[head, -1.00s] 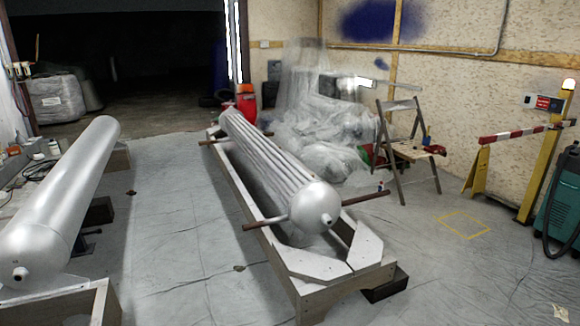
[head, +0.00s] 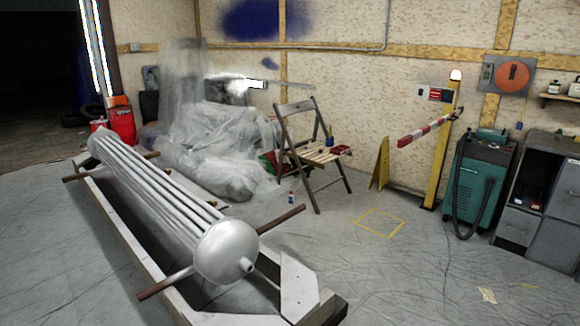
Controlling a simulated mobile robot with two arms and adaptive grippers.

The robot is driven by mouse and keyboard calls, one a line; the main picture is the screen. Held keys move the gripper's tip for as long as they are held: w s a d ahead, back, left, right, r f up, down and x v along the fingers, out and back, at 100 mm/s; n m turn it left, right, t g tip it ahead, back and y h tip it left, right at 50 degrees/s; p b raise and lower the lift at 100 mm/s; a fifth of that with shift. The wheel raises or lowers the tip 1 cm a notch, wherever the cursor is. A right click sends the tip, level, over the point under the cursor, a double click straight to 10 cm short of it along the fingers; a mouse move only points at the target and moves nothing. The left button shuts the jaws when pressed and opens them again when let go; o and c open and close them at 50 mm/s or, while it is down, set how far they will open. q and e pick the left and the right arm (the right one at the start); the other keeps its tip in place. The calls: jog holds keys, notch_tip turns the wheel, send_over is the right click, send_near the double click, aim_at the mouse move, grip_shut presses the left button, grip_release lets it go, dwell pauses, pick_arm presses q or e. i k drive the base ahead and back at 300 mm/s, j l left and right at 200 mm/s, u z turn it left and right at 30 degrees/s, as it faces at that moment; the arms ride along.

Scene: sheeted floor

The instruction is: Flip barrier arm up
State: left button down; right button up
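The red-and-white striped barrier arm (head: 428,131) is at the right of the head view. It lies close to level, its free end toward the left and a little lower than the end at the post. It joins the upright yellow barrier post (head: 440,160), which has a lamp on top and a red-and-white sign beside it. A yellow stand (head: 380,163) is below the arm's free end. Neither of my grippers is in view.
A silver finned cylinder (head: 170,200) on a wooden cradle fills the left front. A wooden folding chair (head: 312,154) stands before plastic-wrapped items (head: 220,145). A teal machine (head: 480,180) and grey cabinets (head: 545,205) are right of the post. The floor around the yellow taped square (head: 380,222) is clear.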

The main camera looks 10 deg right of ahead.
aim_at(405, 140)
jog(key=i+l+z, duration=0.2)
jog(key=z, duration=0.2)
jog(key=i+l+z, duration=0.1)
jog(key=i+z, duration=0.75)
jog(key=i+j+z, duration=0.1)
jog(key=i+z, duration=0.15)
jog(key=z, duration=0.15)
jog(key=i+z, duration=0.1)
jog(key=i, duration=0.5)
jog(key=i+j+z, duration=0.1)
jog(key=i, duration=0.45)
jog(key=i+j+z, duration=0.1)
jog(key=i, duration=0.5)
jog(key=i+j+u, duration=0.3)
jog(key=i+j, duration=0.2)
jog(key=i, duration=0.1)
